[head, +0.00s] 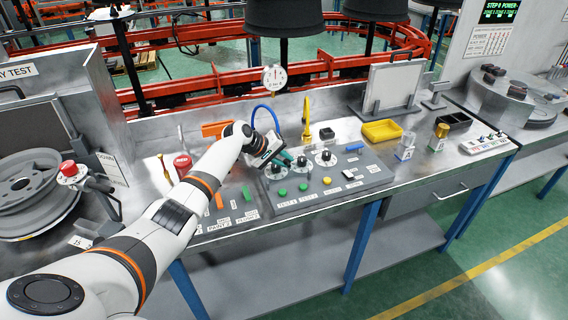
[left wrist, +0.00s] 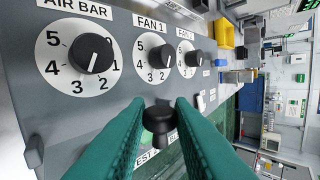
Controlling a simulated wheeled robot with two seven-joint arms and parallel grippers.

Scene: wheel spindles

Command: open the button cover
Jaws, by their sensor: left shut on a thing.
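The grey control panel (head: 330,185) lies on the metal bench, with black dials, green buttons and a yellow button (head: 327,181). My left gripper (head: 284,158) reaches over its left part, its teal fingers pointing down near the dials. In the left wrist view the fingertips (left wrist: 160,120) close on a small black knob-shaped piece (left wrist: 159,119). I cannot tell whether this piece belongs to the button cover. No cover can be clearly made out. My right gripper is out of view.
The dials AIR BAR (left wrist: 92,54) and FAN 1 (left wrist: 158,56) stand close beside the fingers. A yellow tray (head: 382,131) lies behind the panel's right end. A yellow upright tool (head: 306,118) stands behind the panel. The bench front right of the panel is clear.

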